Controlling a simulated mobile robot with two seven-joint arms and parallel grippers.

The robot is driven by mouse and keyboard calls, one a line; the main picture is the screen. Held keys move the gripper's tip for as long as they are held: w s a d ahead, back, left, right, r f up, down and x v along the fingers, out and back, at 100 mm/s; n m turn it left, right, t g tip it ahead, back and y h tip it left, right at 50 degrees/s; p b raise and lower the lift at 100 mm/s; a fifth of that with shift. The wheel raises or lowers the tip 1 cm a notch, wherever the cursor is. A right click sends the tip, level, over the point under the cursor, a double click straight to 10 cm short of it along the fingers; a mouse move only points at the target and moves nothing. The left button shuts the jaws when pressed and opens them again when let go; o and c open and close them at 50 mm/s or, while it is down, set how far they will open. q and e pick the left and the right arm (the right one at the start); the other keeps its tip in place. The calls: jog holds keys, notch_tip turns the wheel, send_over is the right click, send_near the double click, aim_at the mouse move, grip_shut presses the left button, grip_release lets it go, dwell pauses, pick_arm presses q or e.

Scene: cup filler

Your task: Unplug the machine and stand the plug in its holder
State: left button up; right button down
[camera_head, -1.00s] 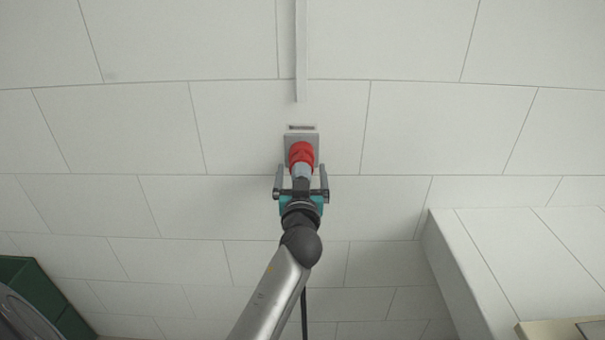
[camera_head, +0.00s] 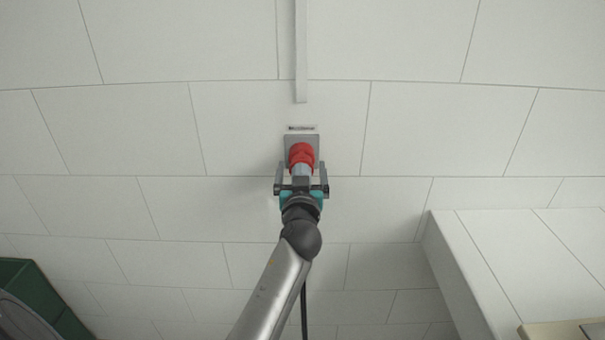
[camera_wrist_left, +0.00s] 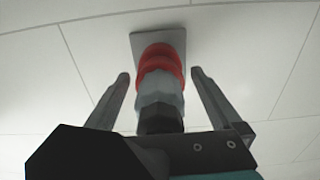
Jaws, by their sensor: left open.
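A red socket (camera_head: 301,155) on a grey wall plate (camera_head: 314,140) is fixed to the tiled wall, with a small label strip above it. The grey plug (camera_head: 301,171) sits against the red socket and lines up with it. In the left wrist view the plug (camera_wrist_left: 160,94) shows a grey ribbed body with a dark rear end, below the red socket (camera_wrist_left: 160,62). My left gripper (camera_head: 301,168) is open, one finger on each side of the plug, with gaps visible on both sides in the left wrist view (camera_wrist_left: 161,78). The plug holder and my right gripper are not in view.
A black cable (camera_head: 304,312) hangs down behind my left arm. A vertical grey conduit (camera_head: 301,50) runs above the socket. A white block (camera_head: 520,260) juts out at right, and a dark green object (camera_head: 35,295) stands at lower left.

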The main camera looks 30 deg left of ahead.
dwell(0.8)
pick_arm(q)
grip_shut()
dwell(0.6)
jog(key=shift+s+d, duration=0.1)
jog(key=shift+v, duration=2.85)
jog(key=shift+s+d, duration=0.1)
jog(key=shift+s+d, duration=0.2)
jog(key=shift+s, duration=0.05)
jog(key=s+d+m+t+h, duration=0.2)
jog(key=s+d+m+h, duration=0.4)
jog(key=s+d, duration=0.8)
jog(key=h, duration=0.3)
jog(key=shift+s+t, duration=0.3)
jog(key=shift+s, duration=0.1)
